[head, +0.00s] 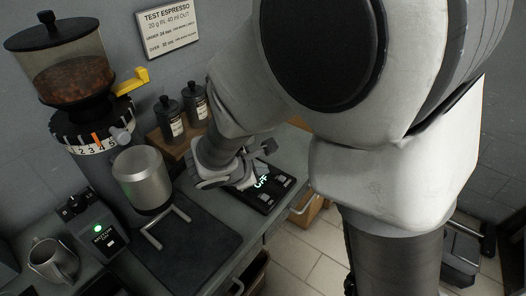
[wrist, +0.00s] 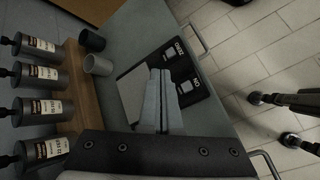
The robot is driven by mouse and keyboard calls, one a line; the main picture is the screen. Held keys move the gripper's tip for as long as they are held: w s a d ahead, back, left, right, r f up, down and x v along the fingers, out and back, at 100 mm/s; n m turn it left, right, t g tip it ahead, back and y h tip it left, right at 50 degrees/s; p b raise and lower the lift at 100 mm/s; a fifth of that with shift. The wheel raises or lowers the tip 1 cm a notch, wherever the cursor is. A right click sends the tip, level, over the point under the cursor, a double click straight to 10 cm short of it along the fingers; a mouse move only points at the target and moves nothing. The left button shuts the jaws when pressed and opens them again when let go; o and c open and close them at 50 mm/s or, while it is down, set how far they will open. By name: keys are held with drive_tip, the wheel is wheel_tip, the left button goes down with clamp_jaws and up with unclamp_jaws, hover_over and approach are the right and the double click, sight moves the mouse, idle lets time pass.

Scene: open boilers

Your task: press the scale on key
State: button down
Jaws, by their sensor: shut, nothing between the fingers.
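The scale (head: 265,196) lies on the counter below my arm in the head view. Its lit display seems to read "OFF", and small keys sit beside it. In the wrist view the scale shows a pale plate (wrist: 133,95) and a black panel with two light keys, an upper key (wrist: 170,57) and a lower key (wrist: 186,87). Their labels are too small to read surely. My gripper (wrist: 160,74) is shut and empty, with its fingertips over the scale, left of the lower key. I cannot tell whether they touch it. In the head view my arm hides part of the scale.
Several dark labelled bottles (wrist: 37,78) stand along a wooden shelf, with two small cups (wrist: 97,65) near the scale. A coffee grinder (head: 85,110), a dark mat (head: 185,250) and a metal jug (head: 52,260) occupy the counter to the left. The counter edge has a rail.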

drive_tip(key=b, duration=0.4)
hover_over(265, 197)
drive_tip(key=f, duration=0.4)
drive_tip(key=a+f, duration=0.1)
drive_tip(key=f, duration=0.1)
drive_tip(key=shift+s+f, duration=0.15)
drive_tip(key=shift+s, duration=0.15)
drive_tip(key=shift+f+b, duration=0.75)
drive_tip(key=shift+b, duration=0.25)
drive_tip(key=shift+f, duration=0.1)
drive_tip(key=shift+f+b, duration=0.3)
drive_tip(key=shift+b, duration=0.25)
drive_tip(key=shift+f+b, duration=0.45)
drive_tip(key=shift+b, duration=0.05)
idle(0.8)
drive_tip(key=shift+r, duration=0.1)
drive_tip(key=shift+r+p, duration=0.65)
drive_tip(key=shift+r, duration=0.15)
